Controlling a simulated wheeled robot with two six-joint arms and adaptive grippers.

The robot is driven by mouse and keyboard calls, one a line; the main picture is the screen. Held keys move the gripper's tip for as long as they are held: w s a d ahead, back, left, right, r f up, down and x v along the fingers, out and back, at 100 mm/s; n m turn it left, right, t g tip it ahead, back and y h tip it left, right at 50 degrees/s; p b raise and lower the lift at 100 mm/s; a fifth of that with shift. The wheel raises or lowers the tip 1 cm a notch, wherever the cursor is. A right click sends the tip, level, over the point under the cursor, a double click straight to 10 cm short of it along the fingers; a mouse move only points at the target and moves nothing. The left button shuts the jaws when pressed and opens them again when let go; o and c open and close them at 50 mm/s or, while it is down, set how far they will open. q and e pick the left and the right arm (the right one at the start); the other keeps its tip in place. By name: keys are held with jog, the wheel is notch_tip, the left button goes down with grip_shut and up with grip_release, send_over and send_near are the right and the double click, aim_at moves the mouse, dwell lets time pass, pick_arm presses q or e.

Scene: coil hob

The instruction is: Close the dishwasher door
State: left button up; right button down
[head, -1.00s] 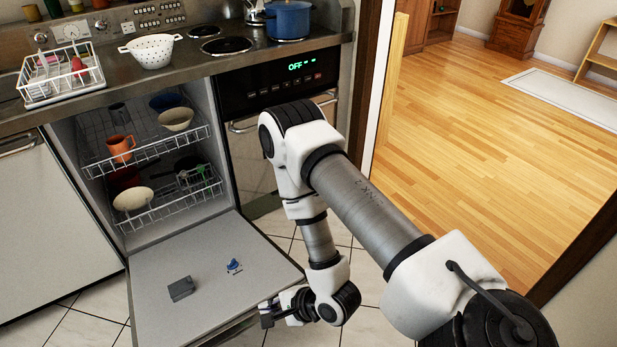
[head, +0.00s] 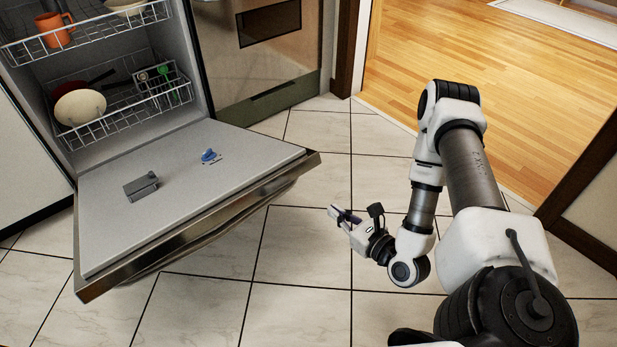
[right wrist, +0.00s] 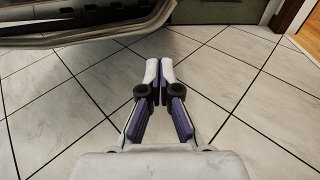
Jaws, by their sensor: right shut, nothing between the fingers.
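The dishwasher door (head: 190,185) hangs open, folded down and sloping slightly, with its metal-edged front rim toward me. A grey dispenser box and a blue cap sit on its inner face. My right gripper (head: 337,213) is shut and empty, to the right of the door's right corner and apart from it, over the tiled floor. In the right wrist view the shut fingers (right wrist: 160,70) point forward, and the door's edge (right wrist: 80,30) shows at the upper left. My left gripper is not in view.
The dishwasher racks (head: 130,108) hold an orange mug (head: 55,30), a cream bowl (head: 80,107) and other dishes, inside the cavity. An oven front (head: 262,45) stands right of it. Tiled floor (head: 300,270) is clear around the gripper.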

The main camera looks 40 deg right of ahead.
jog(key=w+r+b, duration=0.2)
jog(key=w+b, duration=0.2)
jog(key=w, duration=0.7)
jog(key=shift+a+r, duration=0.2)
jog(key=shift+r, duration=0.1)
